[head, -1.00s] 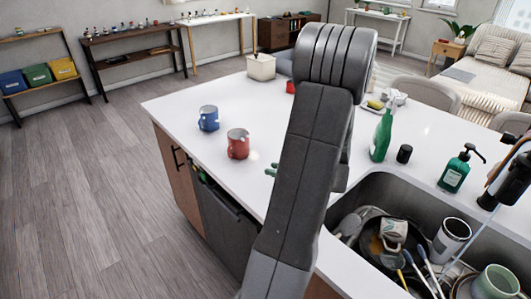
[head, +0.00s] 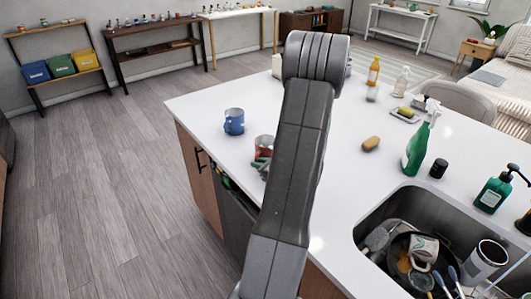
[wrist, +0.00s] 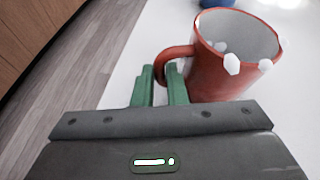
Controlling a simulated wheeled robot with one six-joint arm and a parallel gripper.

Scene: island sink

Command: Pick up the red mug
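The red mug (head: 262,142) stands on the white counter, partly hidden behind my arm in the head view. In the wrist view the red mug (wrist: 228,75) is large and close, open top up, with its handle (wrist: 172,53) toward my green fingers. My gripper (wrist: 160,75) has its two fingertips at the handle, one on each side of its outer part, with a narrow gap between them. I cannot tell whether they touch it. In the head view my gripper is mostly hidden by my arm, with a bit of green beside the mug.
A blue mug (head: 234,122) stands just beyond the red one. A green spray bottle (head: 419,148), a brown sponge-like item (head: 371,144) and a black cap (head: 438,168) are to the right. The sink (head: 376,217) holds dishes at front right. The counter's left edge is close.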

